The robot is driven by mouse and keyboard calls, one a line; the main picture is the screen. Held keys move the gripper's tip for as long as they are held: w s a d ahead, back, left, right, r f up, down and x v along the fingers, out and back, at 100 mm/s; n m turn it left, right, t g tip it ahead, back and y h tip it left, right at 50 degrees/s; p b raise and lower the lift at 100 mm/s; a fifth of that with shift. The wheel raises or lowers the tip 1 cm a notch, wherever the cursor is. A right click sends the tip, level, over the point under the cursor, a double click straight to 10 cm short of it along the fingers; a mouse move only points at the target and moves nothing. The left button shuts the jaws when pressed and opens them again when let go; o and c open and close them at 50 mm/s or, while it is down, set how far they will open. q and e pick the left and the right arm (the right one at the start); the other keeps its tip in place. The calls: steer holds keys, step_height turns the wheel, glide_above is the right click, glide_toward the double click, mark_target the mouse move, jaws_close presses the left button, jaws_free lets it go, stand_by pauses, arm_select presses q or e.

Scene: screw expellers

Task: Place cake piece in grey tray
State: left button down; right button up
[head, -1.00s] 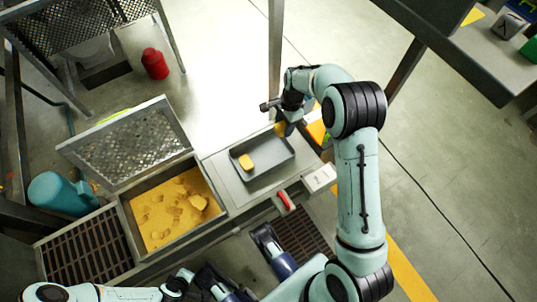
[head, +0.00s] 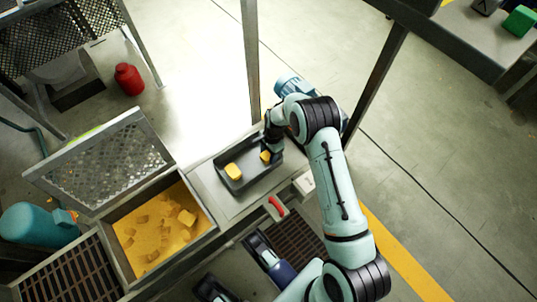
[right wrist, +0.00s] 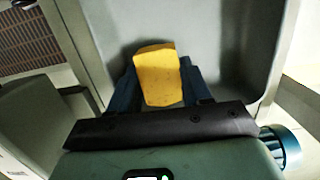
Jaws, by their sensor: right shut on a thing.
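The grey tray (head: 262,178) stands on the metal bench in the head view. One yellow cake piece (head: 233,172) lies inside it, toward its left end. My right gripper (head: 267,153) reaches into the tray's right end and is shut on a second yellow cake piece (head: 266,157). In the right wrist view this held cake piece (right wrist: 158,75) sits between the two dark fingers, with the tray's grey floor and walls (right wrist: 250,45) around it. I cannot tell whether it touches the floor. My left gripper (head: 238,268) is at the bottom edge, its dark fingers apart and empty.
An open bin (head: 205,240) holds yellow material with several chunks, left of the tray. Its perforated lid (head: 100,165) stands raised. A red handle (head: 277,206) is in front of the tray. A post (head: 251,60) rises behind it.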

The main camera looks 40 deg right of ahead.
arm_select(q)
steer(key=shift+s+f, duration=0.1)
steer(key=shift+s, duration=0.15)
arm_select(e)
steer(key=shift+f, duration=0.4)
steer(key=shift+f, duration=0.15)
steer(key=o, duration=0.8)
steer(key=shift+c, duration=0.2)
steer(key=shift+r, duration=0.25)
arm_select(q)
steer(key=w+r+t+p, duration=0.2)
steer(key=w+r+p, duration=0.1)
steer(key=w, duration=0.3)
steer(key=shift+w+d+r, duration=0.3)
steer(key=shift+d, duration=0.05)
arm_select(e)
step_height(320, 180, up, 12)
steer(key=d, duration=0.1)
steer(key=shift+d+f, duration=0.15)
steer(key=shift+d, duration=0.25)
